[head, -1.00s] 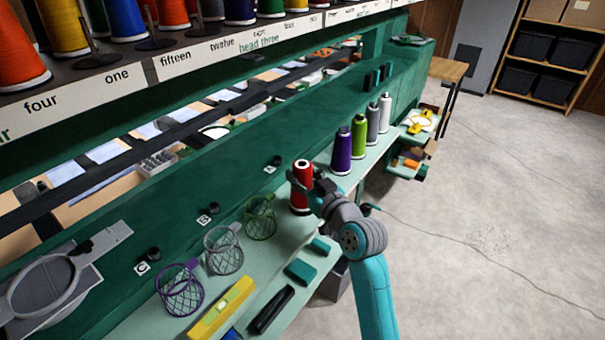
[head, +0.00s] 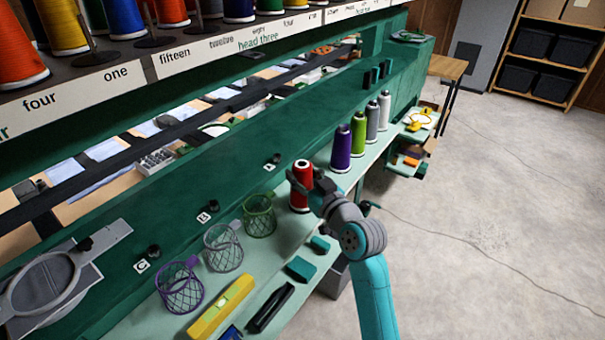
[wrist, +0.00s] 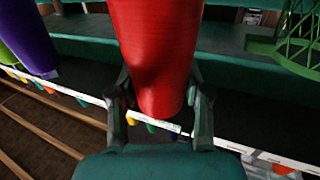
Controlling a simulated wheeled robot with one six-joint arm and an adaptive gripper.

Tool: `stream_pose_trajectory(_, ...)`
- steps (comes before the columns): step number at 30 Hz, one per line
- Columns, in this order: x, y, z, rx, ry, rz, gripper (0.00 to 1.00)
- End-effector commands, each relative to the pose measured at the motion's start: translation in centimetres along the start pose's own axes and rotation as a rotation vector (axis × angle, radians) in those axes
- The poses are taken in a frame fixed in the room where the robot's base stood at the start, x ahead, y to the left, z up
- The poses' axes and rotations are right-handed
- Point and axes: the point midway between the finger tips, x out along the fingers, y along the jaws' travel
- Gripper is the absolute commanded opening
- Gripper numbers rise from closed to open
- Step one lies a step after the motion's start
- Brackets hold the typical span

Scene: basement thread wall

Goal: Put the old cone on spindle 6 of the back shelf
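A red cone (head: 300,195) stands upright on the pale green ledge, to the left of the other cones. My gripper (head: 309,183) is at its upper part, with one finger on each side. In the wrist view, which looks upside down, the red cone (wrist: 157,50) fills the middle and both fingers (wrist: 160,100) appear to press on it. The shelf (head: 115,85) at the upper left holds coloured cones and some bare spindles. Its labels read four, one, fifteen and twelve, among others. I cannot make out a label for spindle 6.
Purple (head: 341,148), green (head: 358,132), grey and white cones stand to the right along the ledge. Purple (head: 180,288), grey (head: 223,248) and green (head: 260,216) mesh baskets stand to the left. A yellow level (head: 221,307) lies in front. The floor (head: 480,220) at right is clear.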

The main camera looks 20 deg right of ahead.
Motion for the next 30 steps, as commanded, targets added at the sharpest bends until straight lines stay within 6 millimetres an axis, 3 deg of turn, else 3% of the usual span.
stream_pose_trajectory(1,0.0,0.0,-0.1,0.0,0.001,0.0,0.61)
stream_pose_trajectory(3,0.0,0.0,0.0,0.0,0.001,0.0,0.77)
stream_pose_trajectory(16,-0.7,0.1,0.1,0.001,-0.001,0.001,0.77)
stream_pose_trajectory(20,-2.5,0.1,0.1,0.001,-0.001,0.002,0.77)
stream_pose_trajectory(30,-9.0,0.1,0.1,0.001,-0.001,0.003,0.77)
